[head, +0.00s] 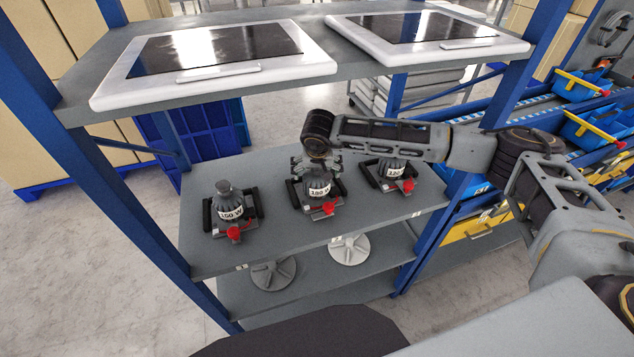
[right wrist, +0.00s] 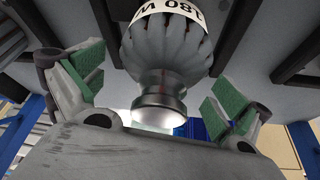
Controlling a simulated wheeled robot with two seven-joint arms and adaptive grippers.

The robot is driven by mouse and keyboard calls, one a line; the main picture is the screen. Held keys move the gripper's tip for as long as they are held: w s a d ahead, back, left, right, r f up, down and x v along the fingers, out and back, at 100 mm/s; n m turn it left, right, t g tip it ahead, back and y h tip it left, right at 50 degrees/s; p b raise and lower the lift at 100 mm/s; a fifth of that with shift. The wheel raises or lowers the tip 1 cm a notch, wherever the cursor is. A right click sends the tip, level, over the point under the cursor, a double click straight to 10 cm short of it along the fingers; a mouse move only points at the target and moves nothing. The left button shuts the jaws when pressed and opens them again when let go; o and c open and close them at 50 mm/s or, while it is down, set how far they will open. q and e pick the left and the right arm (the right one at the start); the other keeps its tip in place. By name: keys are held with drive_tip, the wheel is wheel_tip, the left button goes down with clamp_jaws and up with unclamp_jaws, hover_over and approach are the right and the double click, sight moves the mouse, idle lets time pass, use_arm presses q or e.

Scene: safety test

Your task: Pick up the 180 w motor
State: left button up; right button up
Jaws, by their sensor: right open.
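The 180 W motor (head: 318,189) stands in its black holder with a red clamp, in the middle of the grey middle shelf (head: 265,177). In the right wrist view the motor (right wrist: 168,50) shows upside down, with its label at the top and its metal knob end between the jaws. My right gripper (head: 310,163) is at the motor's top in the head view. Its green-padded fingers (right wrist: 158,95) are spread on either side of the knob and do not touch it. My left gripper is not in view.
A 150 W motor (head: 229,201) stands to the left and a 120 W motor (head: 393,170) to the right, each in a similar holder. The upper shelf (head: 333,62) with two white-framed panels overhangs behind. Blue posts (head: 445,215) bound the rack.

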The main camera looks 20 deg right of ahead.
drive_tip(key=shift+f, duration=0.1)
drive_tip(key=shift+c, duration=0.3)
drive_tip(key=c, duration=1.9)
drive_tip(key=shift+w, duration=0.15)
drive_tip(key=shift+c, duration=0.6)
drive_tip(key=shift+r, duration=0.25)
wheel_tip(320, 180, up, 9)
drive_tip(key=shift+r+b, duration=0.1)
drive_tip(key=shift+b, duration=0.75)
drive_tip(key=shift+r, duration=0.3)
